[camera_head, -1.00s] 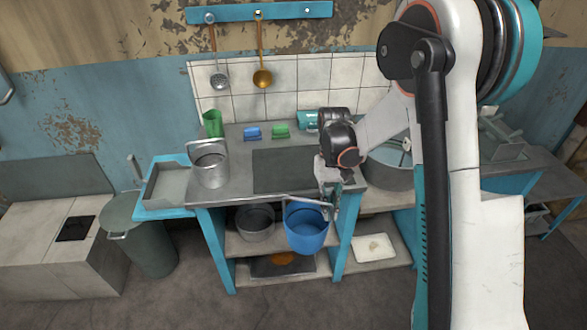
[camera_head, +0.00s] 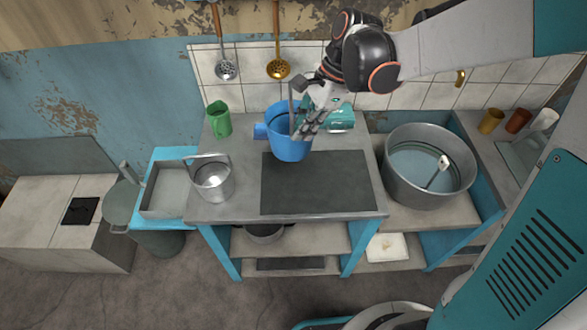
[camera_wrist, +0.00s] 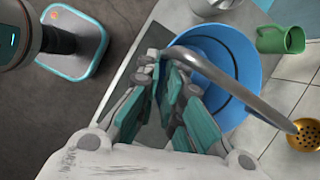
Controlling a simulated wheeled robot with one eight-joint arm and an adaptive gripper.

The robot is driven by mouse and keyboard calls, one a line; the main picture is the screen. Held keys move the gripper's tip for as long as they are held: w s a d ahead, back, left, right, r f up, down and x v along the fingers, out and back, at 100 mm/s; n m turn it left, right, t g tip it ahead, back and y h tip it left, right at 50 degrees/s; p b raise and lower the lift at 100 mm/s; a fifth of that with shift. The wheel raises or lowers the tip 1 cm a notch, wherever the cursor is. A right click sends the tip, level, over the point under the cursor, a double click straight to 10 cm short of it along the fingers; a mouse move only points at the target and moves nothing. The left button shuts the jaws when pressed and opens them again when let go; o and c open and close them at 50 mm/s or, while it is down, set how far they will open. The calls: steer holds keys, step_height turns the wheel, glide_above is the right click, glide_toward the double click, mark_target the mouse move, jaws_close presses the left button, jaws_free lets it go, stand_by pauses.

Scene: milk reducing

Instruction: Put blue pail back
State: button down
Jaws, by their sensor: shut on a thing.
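The blue pail (camera_head: 288,145) hangs from my gripper (camera_head: 306,126) above the back of the counter, near the far edge of the dark plate. In the wrist view the pail (camera_wrist: 222,62) shows its open top, and its grey handle arches across my gripper (camera_wrist: 172,88). The teal-padded fingers are shut on the handle. Whether the pail's bottom touches the counter I cannot tell.
A metal pail (camera_head: 212,181) stands at the counter's left, with a green mug (camera_head: 219,119) behind it. The dark plate (camera_head: 315,184) is bare. A large metal pot (camera_head: 429,165) stands at right. Ladles (camera_head: 278,68) hang on the tiled wall. The lower shelf (camera_head: 310,240) holds a dark pot.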

step_height(320, 180, down, 19)
steer(key=b, duration=0.4)
steer(key=shift+f+b, duration=0.2)
steer(key=shift+b, duration=0.15)
steer(key=shift+s+f, duration=0.1)
steer(key=c, duration=2.1)
jaws_free()
steer(key=o, duration=0.4)
